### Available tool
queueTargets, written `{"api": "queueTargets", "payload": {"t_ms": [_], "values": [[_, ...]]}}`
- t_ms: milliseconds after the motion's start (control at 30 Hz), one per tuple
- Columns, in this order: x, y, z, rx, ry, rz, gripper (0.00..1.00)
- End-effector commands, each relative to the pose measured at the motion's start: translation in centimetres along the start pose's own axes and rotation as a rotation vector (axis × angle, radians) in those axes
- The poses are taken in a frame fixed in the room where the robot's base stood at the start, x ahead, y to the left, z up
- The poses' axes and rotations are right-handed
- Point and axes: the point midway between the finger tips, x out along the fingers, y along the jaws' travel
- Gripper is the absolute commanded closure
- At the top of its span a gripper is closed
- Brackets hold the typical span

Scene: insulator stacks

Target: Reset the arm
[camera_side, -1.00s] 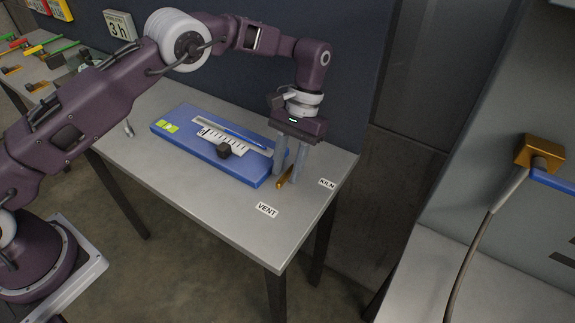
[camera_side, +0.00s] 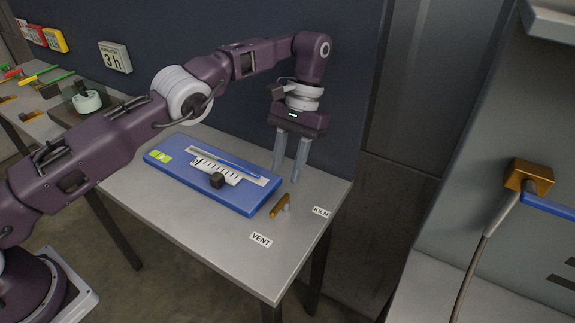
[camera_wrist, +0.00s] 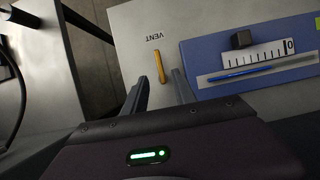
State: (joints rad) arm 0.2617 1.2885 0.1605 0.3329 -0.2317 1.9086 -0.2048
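My gripper (camera_side: 287,174) hangs above the far right part of the grey table, pointing down. Its two grey fingers are apart with nothing between them; they also show apart in the wrist view (camera_wrist: 160,90). A small gold-brown bar (camera_side: 278,207) lies on the table below the gripper, apart from the fingers. It also shows in the wrist view (camera_wrist: 159,66), beyond the fingertips.
VENT (camera_side: 261,240) and KILN (camera_side: 321,212) labels mark the table. A dark wall stands behind; the table's front is clear.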

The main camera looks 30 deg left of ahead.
Motion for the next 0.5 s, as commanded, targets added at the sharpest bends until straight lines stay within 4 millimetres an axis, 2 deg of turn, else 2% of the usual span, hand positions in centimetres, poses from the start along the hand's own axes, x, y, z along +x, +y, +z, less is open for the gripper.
{"api": "queueTargets", "payload": {"t_ms": [267,367,467,500], "values": [[-0.2,-0.1,0.1,-0.001,0.004,0.002,0.67],[-3.3,-0.8,0.8,-0.016,0.049,0.023,0.67],[-9.0,-2.9,3.6,-0.041,0.149,0.062,0.67],[-11.2,-3.9,5.4,-0.05,0.197,0.078,0.67]]}}
